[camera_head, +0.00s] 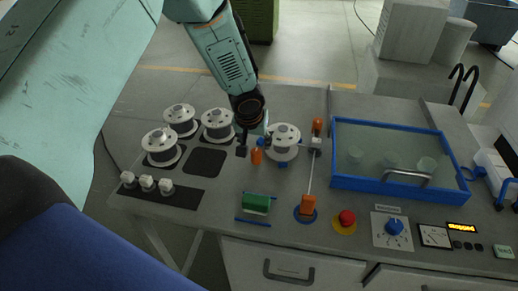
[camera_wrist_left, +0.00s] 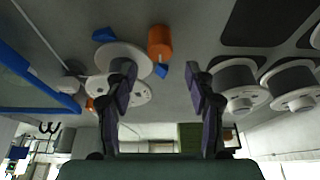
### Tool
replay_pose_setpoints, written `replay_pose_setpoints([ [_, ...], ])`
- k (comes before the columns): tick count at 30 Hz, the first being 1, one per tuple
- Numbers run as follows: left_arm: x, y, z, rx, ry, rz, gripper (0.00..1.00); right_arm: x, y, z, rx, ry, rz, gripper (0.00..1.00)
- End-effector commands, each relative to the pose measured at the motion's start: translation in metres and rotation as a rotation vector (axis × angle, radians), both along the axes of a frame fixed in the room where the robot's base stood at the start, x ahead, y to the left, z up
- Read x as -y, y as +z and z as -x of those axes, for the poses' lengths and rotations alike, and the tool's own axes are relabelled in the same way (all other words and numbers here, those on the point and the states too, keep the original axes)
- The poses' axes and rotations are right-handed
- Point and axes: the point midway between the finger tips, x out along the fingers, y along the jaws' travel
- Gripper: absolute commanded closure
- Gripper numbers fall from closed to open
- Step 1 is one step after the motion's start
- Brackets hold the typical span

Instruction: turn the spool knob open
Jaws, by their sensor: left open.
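My left gripper (camera_head: 252,142) is open and points down over the bench, beside the mounted white spool (camera_head: 283,136). In the left wrist view its two dark fingers (camera_wrist_left: 162,88) are apart with nothing between them. The spool (camera_wrist_left: 132,58) is at the left finger in that view; I cannot tell whether they touch. A blue piece (camera_head: 283,165) sits at the spool's foot. Which part is the spool knob is unclear. My right gripper is not seen.
Several white spools (camera_head: 161,145) stand at the left. A blue-framed clear cover (camera_head: 333,160) is at the right. In front are a green roller (camera_head: 256,203), an orange lever handle (camera_head: 308,204), a red button (camera_head: 347,218) and a blue dial (camera_head: 394,228).

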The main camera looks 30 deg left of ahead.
Motion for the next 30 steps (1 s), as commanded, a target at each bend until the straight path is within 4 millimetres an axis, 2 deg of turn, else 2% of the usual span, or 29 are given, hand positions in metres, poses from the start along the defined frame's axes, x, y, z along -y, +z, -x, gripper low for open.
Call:
replay_pose_setpoints([
  [15,-0.005,-0.057,-0.02,-0.002,-0.001,0.0,0.46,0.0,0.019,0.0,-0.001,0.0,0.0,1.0],
  [21,-0.005,-0.067,-0.025,-0.001,-0.001,0.0,0.46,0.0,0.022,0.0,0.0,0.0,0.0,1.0],
  [30,-0.006,-0.069,-0.027,-0.001,-0.001,0.0,0.46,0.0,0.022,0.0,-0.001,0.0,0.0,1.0],
])
